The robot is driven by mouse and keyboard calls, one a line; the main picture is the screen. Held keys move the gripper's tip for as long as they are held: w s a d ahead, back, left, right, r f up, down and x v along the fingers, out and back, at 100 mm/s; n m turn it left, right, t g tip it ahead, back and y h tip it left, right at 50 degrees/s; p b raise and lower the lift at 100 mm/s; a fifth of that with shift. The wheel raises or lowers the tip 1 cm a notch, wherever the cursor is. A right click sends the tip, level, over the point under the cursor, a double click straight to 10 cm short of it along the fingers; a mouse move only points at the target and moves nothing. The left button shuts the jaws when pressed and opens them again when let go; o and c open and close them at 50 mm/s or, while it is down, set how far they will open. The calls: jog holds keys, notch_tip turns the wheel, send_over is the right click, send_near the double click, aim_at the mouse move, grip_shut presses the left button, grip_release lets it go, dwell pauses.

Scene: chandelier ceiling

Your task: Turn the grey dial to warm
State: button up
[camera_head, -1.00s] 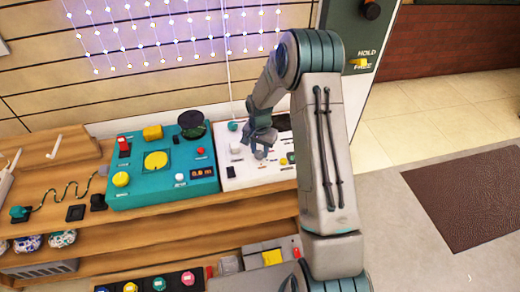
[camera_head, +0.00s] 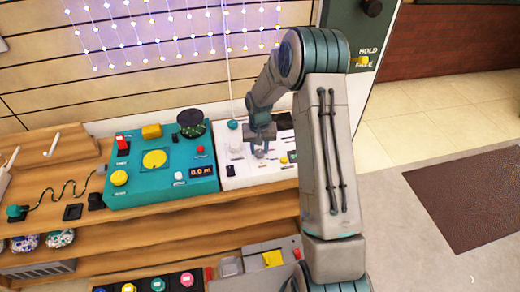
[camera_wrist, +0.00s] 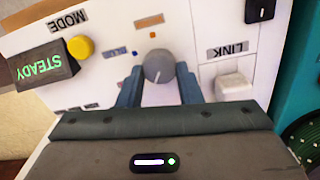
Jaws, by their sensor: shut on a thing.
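The grey dial (camera_wrist: 157,64) is a round knob on a white panel (camera_wrist: 212,18), with a pale mark near its lower edge in the wrist view. My gripper (camera_wrist: 159,72) has one blue finger on each side of it and is shut on it. An orange label (camera_wrist: 149,21) and a blue label (camera_wrist: 115,51) lie on the panel beyond the dial; their text is too small to read. In the head view, my gripper (camera_head: 262,143) is over the white panel (camera_head: 240,178) and hides most of the dial.
Close to the dial are a yellow button (camera_wrist: 80,47) marked MODE, a STEADY display (camera_wrist: 42,68) and a white LINK switch (camera_wrist: 233,86). A teal panel (camera_head: 150,196) with knobs and buttons stands left of the white panel. A wall with lights is behind.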

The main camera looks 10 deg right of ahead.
aim_at(259, 152)
jog(key=n, duration=0.6)
jog(key=shift+a, duration=0.15)
jog(key=shift+b, duration=0.3)
jog(key=o, duration=1)
jog(key=shift+r, duration=0.1)
notch_tip(259, 152, up, 14)
jog(key=shift+f, duration=0.15)
jog(key=s+r+m+t+p, duration=0.1)
jog(key=s+r+m+p, duration=0.15)
jog(key=s+r, duration=1.1)
jog(key=shift+m+t, duration=0.9)
jog(key=shift+m, duration=0.05)
jog(key=s, duration=0.5)
jog(key=s+r+p, duration=0.1)
jog(key=s, duration=0.4)
jog(key=s+r+p, duration=0.1)
jog(key=s, duration=0.4)
jog(key=shift+s+d+r, duration=0.1)
jog(key=shift+s+d, duration=0.1)
jog(key=shift+d, duration=0.05)
